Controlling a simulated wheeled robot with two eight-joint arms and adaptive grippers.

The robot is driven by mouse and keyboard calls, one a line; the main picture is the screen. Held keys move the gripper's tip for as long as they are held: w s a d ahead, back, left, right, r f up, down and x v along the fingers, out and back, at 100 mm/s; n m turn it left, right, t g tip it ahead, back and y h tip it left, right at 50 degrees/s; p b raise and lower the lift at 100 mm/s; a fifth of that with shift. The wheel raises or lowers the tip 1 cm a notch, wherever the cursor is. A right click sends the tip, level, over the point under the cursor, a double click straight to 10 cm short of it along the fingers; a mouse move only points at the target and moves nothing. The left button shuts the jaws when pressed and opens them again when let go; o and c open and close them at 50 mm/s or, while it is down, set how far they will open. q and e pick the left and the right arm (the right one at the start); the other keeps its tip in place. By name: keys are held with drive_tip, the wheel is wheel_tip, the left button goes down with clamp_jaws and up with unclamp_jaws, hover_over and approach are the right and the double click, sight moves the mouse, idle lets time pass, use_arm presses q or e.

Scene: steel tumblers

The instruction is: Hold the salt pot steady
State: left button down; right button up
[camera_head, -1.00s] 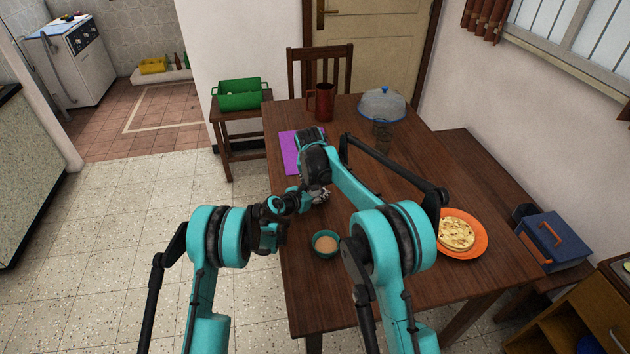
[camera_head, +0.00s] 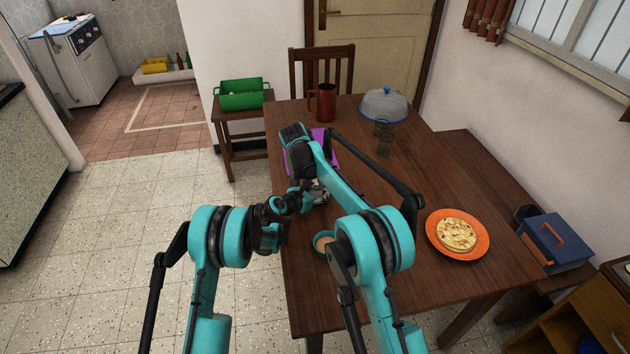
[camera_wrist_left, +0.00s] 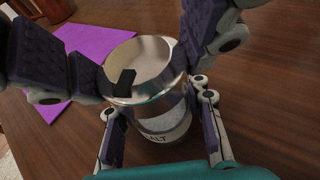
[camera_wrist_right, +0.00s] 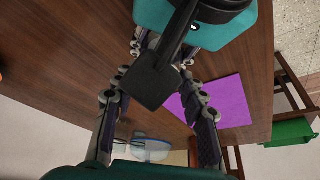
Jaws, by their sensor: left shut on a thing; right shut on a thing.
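The salt pot (camera_wrist_left: 165,128) shows in the left wrist view as an upright jar with a partly hidden "SALT" label and a shiny metal lid (camera_wrist_left: 140,62). My left gripper (camera_wrist_left: 160,88) is shut on the pot, a finger on each side. My right gripper (camera_head: 319,192) reaches in from the opposite side; its dark padded fingers flank the lid in the left wrist view, and it is shut on the lid. In the head view both grippers meet over the table's left part and hide the pot. In the right wrist view a black part covers it.
A purple mat (camera_head: 326,147) lies just beyond the grippers. A teal bowl (camera_head: 320,244) stands nearer, partly behind my right arm. The table's middle right (camera_head: 400,190) is clear.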

drive_tip(key=shift+d, duration=0.1)
drive_tip(key=o, duration=1.2)
drive_tip(key=shift+c, duration=0.2)
drive_tip(key=v, duration=1.2)
drive_tip(key=shift+f, duration=0.1)
use_arm(q)
drive_tip(key=c, duration=0.9)
unclamp_jaws()
drive_tip(key=shift+o, duration=0.2)
